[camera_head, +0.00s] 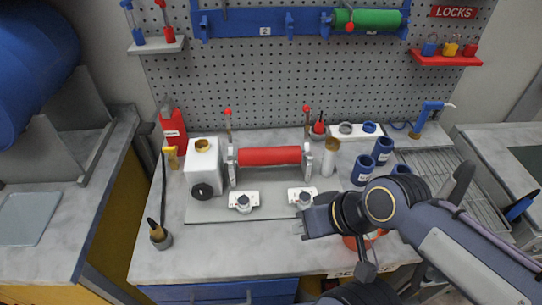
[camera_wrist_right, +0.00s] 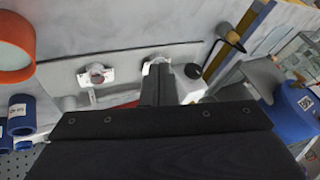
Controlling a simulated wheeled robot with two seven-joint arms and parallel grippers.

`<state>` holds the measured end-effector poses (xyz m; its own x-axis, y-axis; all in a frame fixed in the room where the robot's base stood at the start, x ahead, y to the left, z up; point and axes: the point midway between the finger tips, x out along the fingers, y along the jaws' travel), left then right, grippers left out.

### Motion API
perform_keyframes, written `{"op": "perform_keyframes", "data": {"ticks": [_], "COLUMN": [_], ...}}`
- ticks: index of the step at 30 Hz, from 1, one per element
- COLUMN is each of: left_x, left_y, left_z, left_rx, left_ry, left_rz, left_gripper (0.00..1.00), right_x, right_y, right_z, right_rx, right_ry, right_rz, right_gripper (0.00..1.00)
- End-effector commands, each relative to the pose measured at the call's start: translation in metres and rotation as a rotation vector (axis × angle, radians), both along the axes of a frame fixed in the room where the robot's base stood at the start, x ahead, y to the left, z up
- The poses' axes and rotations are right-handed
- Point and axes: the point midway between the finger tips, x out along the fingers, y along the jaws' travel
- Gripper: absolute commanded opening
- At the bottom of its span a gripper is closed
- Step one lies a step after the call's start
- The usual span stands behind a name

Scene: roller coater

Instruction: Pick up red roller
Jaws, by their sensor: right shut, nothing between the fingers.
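The red roller (camera_head: 268,156) lies level between the two metal side brackets of the coater on the grey base plate (camera_head: 262,208). A small strip of red, likely the roller, shows beside my fingers in the right wrist view (camera_wrist_right: 126,104), mostly hidden by them. My right gripper (camera_head: 304,225) is shut and empty. It is near the front right of the base plate, in front of the right clamp and apart from the roller. My left gripper is not in view.
A white tank (camera_head: 203,170) stands left of the roller. Two white clamp blocks (camera_head: 243,202) sit in front. Blue cups (camera_head: 363,170) stand to the right. A green roller (camera_head: 368,19) hangs on the wall rack. The table's front left is mostly clear, apart from a brush in a holder (camera_head: 160,236).

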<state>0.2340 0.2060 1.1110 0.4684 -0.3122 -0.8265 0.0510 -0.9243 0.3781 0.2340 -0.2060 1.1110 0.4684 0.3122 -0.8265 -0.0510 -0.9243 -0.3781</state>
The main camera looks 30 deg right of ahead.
Motion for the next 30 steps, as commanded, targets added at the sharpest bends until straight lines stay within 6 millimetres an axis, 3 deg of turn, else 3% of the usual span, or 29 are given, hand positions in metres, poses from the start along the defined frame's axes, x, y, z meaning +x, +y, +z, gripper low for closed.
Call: {"op": "perform_keyframes", "data": {"ticks": [2, 7, 11, 19, 24, 30], "left_x": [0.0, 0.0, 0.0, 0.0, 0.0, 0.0], "left_y": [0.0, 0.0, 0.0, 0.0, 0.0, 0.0], "left_z": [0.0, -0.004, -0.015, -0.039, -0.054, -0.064], "left_rx": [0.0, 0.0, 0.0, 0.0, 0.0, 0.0], "left_ry": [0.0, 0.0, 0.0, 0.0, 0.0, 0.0], "left_rz": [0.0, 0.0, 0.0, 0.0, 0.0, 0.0], "left_gripper": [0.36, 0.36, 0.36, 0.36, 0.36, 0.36], "right_x": [0.0, 0.009, 0.037, 0.137, 0.205, 0.259], "right_y": [0.0, -0.006, -0.02, -0.05, -0.061, -0.07], "right_z": [0.0, 0.004, 0.014, 0.025, 0.01, -0.015], "right_rx": [0.0, -0.044, -0.171, -0.46, -0.562, -0.603], "right_ry": [0.0, 0.009, 0.034, 0.114, 0.161, 0.195], "right_rz": [0.0, 0.048, 0.2, 0.679, 0.966, 1.2], "right_gripper": [0.01, 0.24, 0.41, 0.76, 0.76, 0.76]}}
